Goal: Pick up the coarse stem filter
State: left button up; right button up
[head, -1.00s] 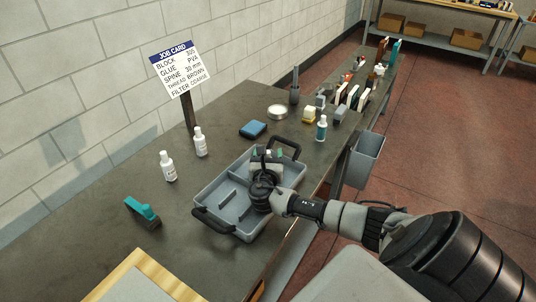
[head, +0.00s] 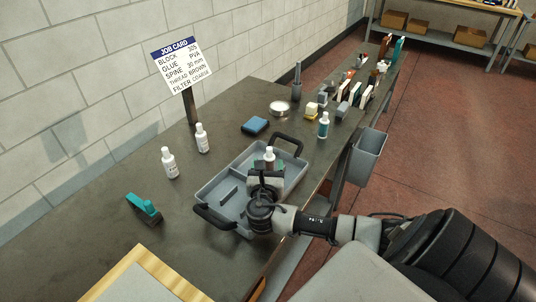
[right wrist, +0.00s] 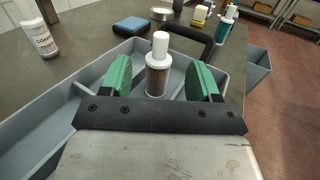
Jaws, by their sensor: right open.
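A white bottle with a dark label reading "COARS…" (right wrist: 40,38) stands on the bench left of the tray in the right wrist view. Two white bottles stand there in the head view, a nearer one (head: 169,163) and a farther one (head: 202,139); their labels are too small to read. My right gripper (head: 266,172) is over the grey tray (head: 209,190). Its green-padded jaws (right wrist: 160,80) are open. My left gripper is out of view.
The tray has low dividers and black handles. A blue sponge-like block (head: 255,125), a round tin (head: 279,108) and a teal-labelled bottle (head: 323,126) stand behind it. A teal tool (head: 144,208) lies at left. The job card (head: 182,62) reads "FILTER COARSE".

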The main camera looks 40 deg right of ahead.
aim_at(202, 141)
jog(key=l+u, duration=0.3)
jog(key=l, duration=0.4)
jog(key=l+u, duration=0.35)
jog(key=l, duration=0.35)
jog(key=i, duration=0.05)
